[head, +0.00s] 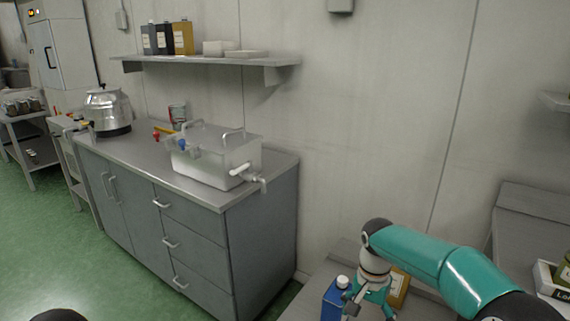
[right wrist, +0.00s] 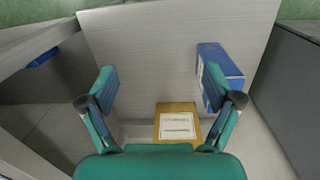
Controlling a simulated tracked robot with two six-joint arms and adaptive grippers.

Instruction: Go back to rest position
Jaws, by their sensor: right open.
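My right gripper (head: 366,300) is at the bottom of the head view, pointing down, with its teal arm coming in from the right. In the right wrist view the gripper (right wrist: 163,88) is open, its two teal fingers wide apart with nothing between the tips. A blue container (head: 334,302) with a white cap stands just left of the gripper; it also shows behind the right finger in the wrist view (right wrist: 222,72). A yellow container (head: 399,289) with a white label is just right of the gripper, partly hidden by it; it also shows in the wrist view (right wrist: 177,110). My left gripper is not seen.
A grey cabinet (head: 185,235) along the wall carries a clear lidded tank (head: 215,160) with taps and a steel vessel (head: 106,112). A wall shelf (head: 205,60) holds several bottles. A grey counter (head: 535,205) is at the right. Green floor (head: 60,250) is open at left.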

